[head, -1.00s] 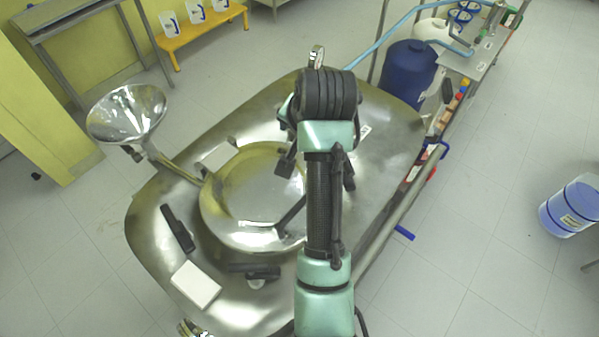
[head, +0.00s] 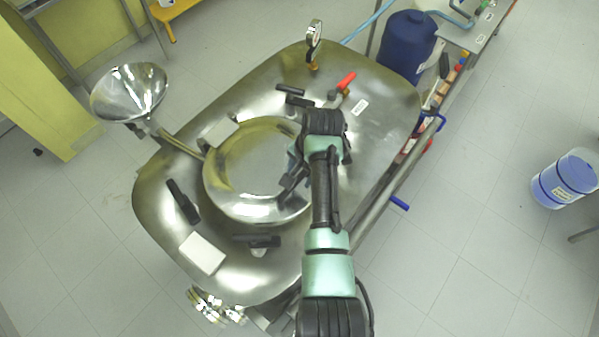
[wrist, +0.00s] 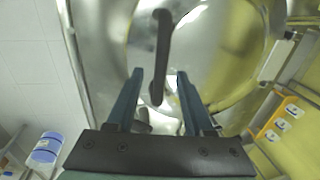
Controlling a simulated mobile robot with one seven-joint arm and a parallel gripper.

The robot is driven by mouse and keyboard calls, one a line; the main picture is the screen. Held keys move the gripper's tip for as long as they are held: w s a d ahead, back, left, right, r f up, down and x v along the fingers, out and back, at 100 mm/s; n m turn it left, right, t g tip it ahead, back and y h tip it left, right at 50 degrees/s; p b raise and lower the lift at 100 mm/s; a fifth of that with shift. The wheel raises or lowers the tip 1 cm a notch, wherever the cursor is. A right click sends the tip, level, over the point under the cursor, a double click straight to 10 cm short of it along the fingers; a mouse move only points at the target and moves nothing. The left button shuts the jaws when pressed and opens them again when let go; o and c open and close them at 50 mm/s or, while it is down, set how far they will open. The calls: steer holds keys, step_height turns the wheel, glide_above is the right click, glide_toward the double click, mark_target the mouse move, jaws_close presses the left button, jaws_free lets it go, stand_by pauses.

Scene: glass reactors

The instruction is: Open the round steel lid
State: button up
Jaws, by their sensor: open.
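The round steel lid (head: 245,172) lies shut, flat on top of the steel reactor vessel (head: 165,165). In the wrist view the shiny lid (wrist: 215,60) fills the upper middle. A dark bar handle (wrist: 162,50) runs lengthwise there, its lower end showing between my fingers; I cannot tell how deep it sits between them. My gripper (head: 291,180) is over the right edge of the lid in the head view and largely hides the handle. In the wrist view my gripper (wrist: 160,75) is open, with a gap on each side of the bar.
A steel funnel (head: 130,92) rises left of the lid. Black clamps (head: 182,202) and a white box (head: 202,253) sit on the vessel top. A gauge (head: 314,45) and a red-handled valve (head: 346,82) stand behind. A blue drum (head: 408,45) is at the back right.

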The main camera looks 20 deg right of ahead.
steer(key=shift+w+a+f, duration=0.1)
steer(key=shift+w+f, duration=0.1)
steer(key=shift+f, duration=0.7)
jaws_close()
stand_by(0.9)
